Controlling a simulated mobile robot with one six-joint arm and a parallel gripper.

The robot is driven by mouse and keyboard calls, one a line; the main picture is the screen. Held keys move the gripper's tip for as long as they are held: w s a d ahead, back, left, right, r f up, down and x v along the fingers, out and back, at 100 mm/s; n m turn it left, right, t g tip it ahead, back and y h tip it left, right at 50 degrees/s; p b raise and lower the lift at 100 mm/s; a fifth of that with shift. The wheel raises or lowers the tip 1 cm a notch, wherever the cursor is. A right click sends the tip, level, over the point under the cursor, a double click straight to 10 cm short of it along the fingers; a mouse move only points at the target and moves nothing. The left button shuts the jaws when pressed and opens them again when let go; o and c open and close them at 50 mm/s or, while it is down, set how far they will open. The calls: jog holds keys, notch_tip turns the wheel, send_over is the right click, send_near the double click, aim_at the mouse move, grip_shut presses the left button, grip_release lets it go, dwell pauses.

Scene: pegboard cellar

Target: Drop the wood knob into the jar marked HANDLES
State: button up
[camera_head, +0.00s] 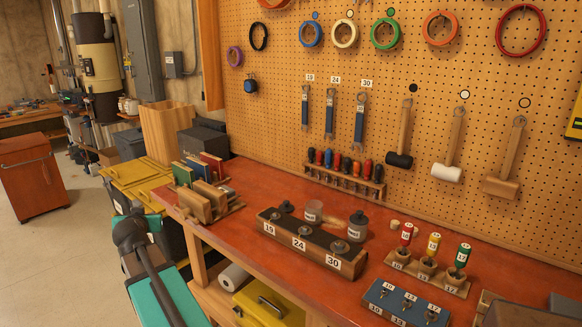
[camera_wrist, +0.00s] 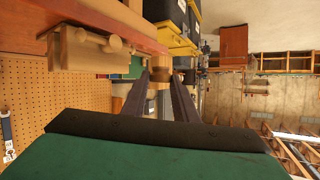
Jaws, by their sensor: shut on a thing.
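My gripper (camera_wrist: 160,92) shows in the wrist view as two dark fingers closed on a small brown wooden piece, which looks like the wood knob (camera_wrist: 160,77). In the head view my arm is at the lower left, off the bench's left end; the fingertips and knob cannot be made out there. Two small jars stand on the bench behind the numbered block. My gripper is well away from both.
The dark-topped block (camera_head: 284,248) marked 19, 24, 30 stands in front of the jars. A screwdriver stand (camera_head: 428,277) and blue block (camera_head: 405,305) are to the right. A wooden rack (camera_head: 205,202) holds upright pieces at the bench's left end. Tools hang on the pegboard.

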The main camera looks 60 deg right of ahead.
jog(key=s+d+r+m+g+h+p, duration=0.1)
jog(key=s+d+m+g, duration=0.1)
jog(key=s+d, duration=0.35)
jog(key=s+d+r+m+g+h+p, duration=0.1)
jog(key=s+d+m+g+h, duration=0.15)
jog(key=d, duration=0.65)
jog(key=s+d+r+m+g+p, duration=0.2)
jog(key=s+d+g, duration=0.1)
jog(key=s+d, duration=0.5)
jog(key=s+d+r+m+g+p, duration=0.2)
jog(key=s+d, duration=0.6)
jog(key=s, duration=0.6)
jog(key=s+d+r+m+g+p, duration=0.2)
jog(key=s+d+m+g, duration=0.2)
jog(key=s+d, duration=0.4)
jog(key=s, duration=0.4)
jog(key=shift+r+g, duration=0.25)
jog(key=shift+g, duration=0.1)
jog(key=shift+f+m, duration=0.1)
jog(key=shift+m, duration=0.15)
jog(key=shift+f+p, duration=0.5)
jog(key=shift+f, duration=2.45)
jog(key=o, duration=1.1)
jog(key=shift+c, duration=0.2)
